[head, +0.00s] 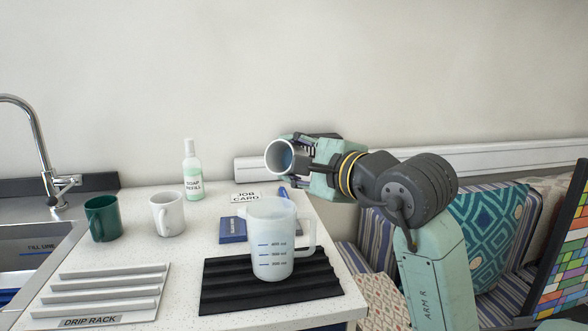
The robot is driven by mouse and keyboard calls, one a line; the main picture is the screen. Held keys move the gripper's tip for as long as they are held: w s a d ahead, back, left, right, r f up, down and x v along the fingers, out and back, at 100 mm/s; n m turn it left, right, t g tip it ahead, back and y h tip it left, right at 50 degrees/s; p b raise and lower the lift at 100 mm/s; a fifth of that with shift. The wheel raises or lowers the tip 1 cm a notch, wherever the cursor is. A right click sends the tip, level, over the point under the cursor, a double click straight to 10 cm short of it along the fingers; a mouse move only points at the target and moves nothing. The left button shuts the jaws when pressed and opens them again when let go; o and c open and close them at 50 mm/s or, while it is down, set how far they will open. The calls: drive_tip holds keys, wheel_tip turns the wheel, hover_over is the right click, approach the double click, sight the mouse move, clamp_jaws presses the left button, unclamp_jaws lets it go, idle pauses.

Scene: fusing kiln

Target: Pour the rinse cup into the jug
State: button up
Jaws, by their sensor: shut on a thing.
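The rinse cup (280,155) is a small light-coloured cup in the head view. My gripper (300,157) is shut on it and holds it in the air above the jug. The cup is tipped on its side, its mouth toward the camera and a little left, and bluish inside. The jug (272,240) is translucent white with blue measuring marks and a handle on its right. It stands upright on a black ribbed mat (222,295), below the cup and apart from it. I cannot see any stream between them.
A green mug (102,218), a white mug (167,214) and a soap bottle (193,175) stand left of the jug. A drip rack (105,290) lies at front left, beside the sink (25,255). A blue book (231,229) and job card (246,197) lie behind the jug.

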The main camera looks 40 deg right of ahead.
sight(292, 145)
drive_tip(key=shift+a+r+n+t+b, duration=0.15)
drive_tip(key=shift+r+n+t+b, duration=0.25)
drive_tip(key=shift+n+b, duration=0.95)
drive_tip(key=shift+b, duration=0.55)
drive_tip(key=shift+s+a+r+n+t+b, duration=0.1)
drive_tip(key=shift+a+r+n+t+b, duration=0.25)
drive_tip(key=shift+r+n+b, duration=0.4)
drive_tip(key=shift+s+a+r+n+t+b, duration=0.15)
drive_tip(key=shift+r+n+t+b, duration=0.3)
drive_tip(key=shift+n+b, duration=0.45)
drive_tip(key=shift+w, duration=0.1)
